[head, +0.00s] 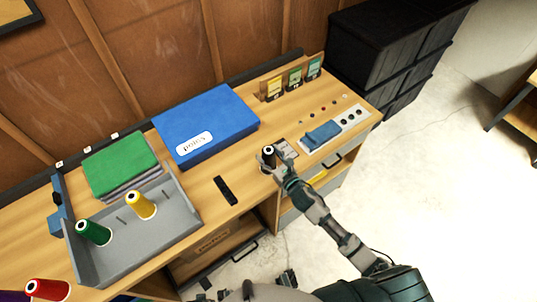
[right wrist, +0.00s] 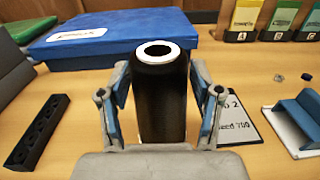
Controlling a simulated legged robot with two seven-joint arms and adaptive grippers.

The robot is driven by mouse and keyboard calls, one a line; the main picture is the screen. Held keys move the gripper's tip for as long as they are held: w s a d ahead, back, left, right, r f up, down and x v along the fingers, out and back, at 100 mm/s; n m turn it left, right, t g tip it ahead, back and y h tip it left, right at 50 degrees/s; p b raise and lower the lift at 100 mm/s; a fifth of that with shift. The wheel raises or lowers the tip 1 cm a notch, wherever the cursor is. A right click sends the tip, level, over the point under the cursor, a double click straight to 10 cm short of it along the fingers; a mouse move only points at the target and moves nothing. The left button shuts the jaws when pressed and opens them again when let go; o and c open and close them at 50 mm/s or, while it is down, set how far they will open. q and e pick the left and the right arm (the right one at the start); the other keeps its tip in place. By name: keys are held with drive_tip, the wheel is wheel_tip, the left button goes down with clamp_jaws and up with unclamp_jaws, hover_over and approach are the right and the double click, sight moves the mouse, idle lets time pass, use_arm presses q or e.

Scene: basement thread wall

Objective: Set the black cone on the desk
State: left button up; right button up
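The black cone (head: 268,152) is a spool of black thread with a white ring on top. It is upright at the front part of the desk (head: 290,140), right of the black slotted strip. My right gripper (head: 276,158) reaches it from the front. In the right wrist view the cone (right wrist: 161,95) stands between the two fingers of the gripper (right wrist: 161,88), whose blue pads appear to press its sides. The cone's base is hidden by the gripper, so I cannot tell whether it touches the desk. I do not make out my left gripper.
A grey tray (head: 178,232) holds green and yellow cones; a red cone (head: 47,290) is at lower left. A blue box (head: 205,125), a black strip (head: 225,190), a printed card (right wrist: 238,118) and a blue holder (head: 322,133) surround the cone. Colored cards (head: 294,78) stand behind.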

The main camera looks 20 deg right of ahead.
idle(0.3)
drive_tip(key=v, duration=1.1)
drive_tip(key=s+d+f+m+g+h, duration=0.2)
drive_tip(key=s+f+m+g, duration=0.1)
drive_tip(key=f+m, duration=0.5)
drive_tip(key=s+d+f+m+g+h, duration=0.2)
drive_tip(key=s+f+m, duration=0.1)
drive_tip(key=f+m, duration=0.5)
drive_tip(key=s+d+f+m+g+h, duration=0.25)
drive_tip(key=f+m, duration=0.35)
drive_tip(key=f, duration=0.4)
use_arm(q)
drive_tip(key=shift+s+f+p, duration=0.35)
drive_tip(key=shift+s+f, duration=0.3)
drive_tip(key=shift+f, duration=0.1)
use_arm(e)
drive_tip(key=s+a+f+m+g, duration=0.2)
drive_tip(key=s+f+m+g, duration=0.2)
drive_tip(key=s+f+m, duration=0.3)
drive_tip(key=s+a+f+m+g+y, duration=0.1)
drive_tip(key=s+f+m+g, duration=0.3)
drive_tip(key=s+f+m, duration=0.4)
drive_tip(key=s+a+f, duration=0.1)
drive_tip(key=s, duration=0.3)
drive_tip(key=shift+s+a, duration=0.25)
drive_tip(key=shift+s, duration=0.05)
